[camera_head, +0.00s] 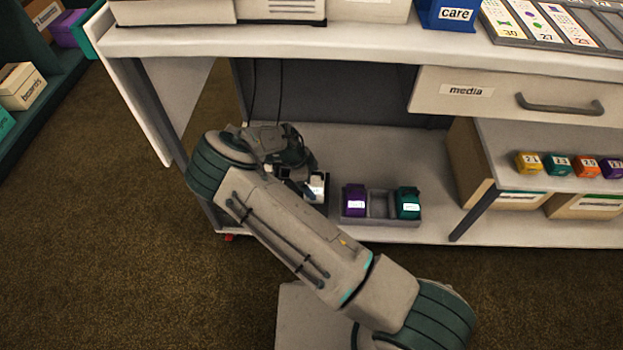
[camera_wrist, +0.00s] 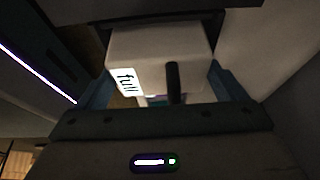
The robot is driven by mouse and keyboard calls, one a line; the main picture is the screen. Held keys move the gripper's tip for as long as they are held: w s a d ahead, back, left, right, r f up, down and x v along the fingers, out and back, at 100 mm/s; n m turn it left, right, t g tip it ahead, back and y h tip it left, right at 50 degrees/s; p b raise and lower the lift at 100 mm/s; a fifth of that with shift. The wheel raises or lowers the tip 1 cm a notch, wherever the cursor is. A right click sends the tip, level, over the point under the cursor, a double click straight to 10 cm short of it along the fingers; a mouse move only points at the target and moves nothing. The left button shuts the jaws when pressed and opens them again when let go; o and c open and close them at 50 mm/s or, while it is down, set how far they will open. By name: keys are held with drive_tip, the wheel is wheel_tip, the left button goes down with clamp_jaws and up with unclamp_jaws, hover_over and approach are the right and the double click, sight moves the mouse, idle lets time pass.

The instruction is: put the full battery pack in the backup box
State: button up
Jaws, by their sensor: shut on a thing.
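A pale block with a white label reading "full" (camera_wrist: 140,45), the battery pack, fills the middle of the wrist view. My gripper (camera_wrist: 168,82) is shut on it, with a finger at each side. A dark upright bar stands in front of the pack's face. In the head view my gripper (camera_head: 292,172) is low in the open bay under the counter, partly hidden by my arm. A white patch (camera_head: 317,186) shows beside its fingers. I cannot make out a box labelled backup in either view.
Right of my gripper, a grey tray (camera_head: 380,221) holds a purple block (camera_head: 354,202) and a teal block (camera_head: 408,204), with an empty slot between. A "media" drawer (camera_head: 510,97) overhangs at right. Cables hang behind.

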drive_tip(key=shift+f, duration=0.4)
drive_tip(key=shift+f+b, duration=0.1)
drive_tip(key=shift+b, duration=0.25)
drive_tip(key=o, duration=1.3)
drive_tip(key=shift+c, duration=0.2)
drive_tip(key=p+v, duration=0.4)
drive_tip(key=v, duration=0.9)
drive_tip(key=shift+a+r+p, duration=0.15)
drive_tip(key=shift+r+p, duration=0.15)
drive_tip(key=shift+r, duration=0.05)
